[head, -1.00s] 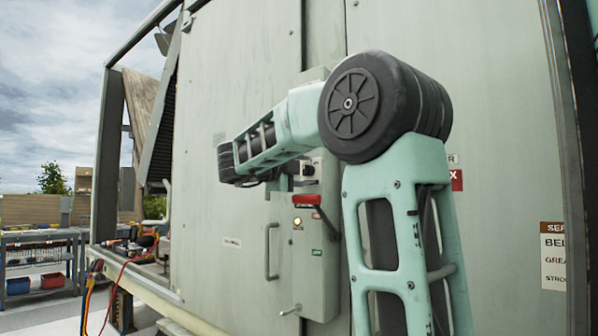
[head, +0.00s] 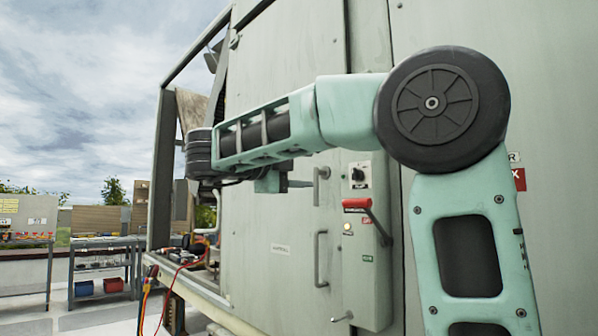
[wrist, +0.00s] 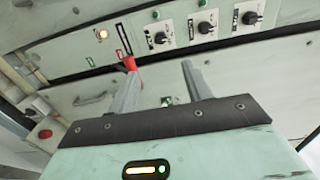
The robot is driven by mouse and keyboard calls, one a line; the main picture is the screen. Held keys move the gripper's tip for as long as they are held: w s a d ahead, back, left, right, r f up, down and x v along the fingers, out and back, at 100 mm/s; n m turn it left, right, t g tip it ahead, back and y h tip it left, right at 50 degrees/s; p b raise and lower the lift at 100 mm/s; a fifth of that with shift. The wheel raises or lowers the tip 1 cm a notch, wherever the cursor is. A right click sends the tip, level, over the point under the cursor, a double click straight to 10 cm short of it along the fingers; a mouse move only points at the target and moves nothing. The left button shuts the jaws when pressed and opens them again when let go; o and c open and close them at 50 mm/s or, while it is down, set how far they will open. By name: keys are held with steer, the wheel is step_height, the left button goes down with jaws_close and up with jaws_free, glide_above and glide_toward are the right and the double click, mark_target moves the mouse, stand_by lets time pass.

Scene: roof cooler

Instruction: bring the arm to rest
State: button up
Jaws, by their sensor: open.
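My arm spans the right half of the head view, bent at its big black joint and reaching left. My gripper (wrist: 160,85) shows in the wrist view with its two grey fingers apart and nothing between them. The pale green cooler cabinet (head: 290,60) stands behind my arm. A red-handled lever (head: 357,203) is on its switch box (head: 368,270). In the wrist view the red handle (wrist: 129,64) appears just beyond the left finger; I cannot tell whether they touch.
The cabinet has a vertical door handle (head: 320,258) and a rotary knob (head: 358,174). Several knobs (wrist: 160,38) line a panel in the wrist view. Red cables and tools (head: 185,253) lie on a ledge at the cabinet's left. Workbenches (head: 103,262) stand far left, with open floor before them.

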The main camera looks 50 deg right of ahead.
steer(key=shift+a, duration=0.35)
stand_by(0.3)
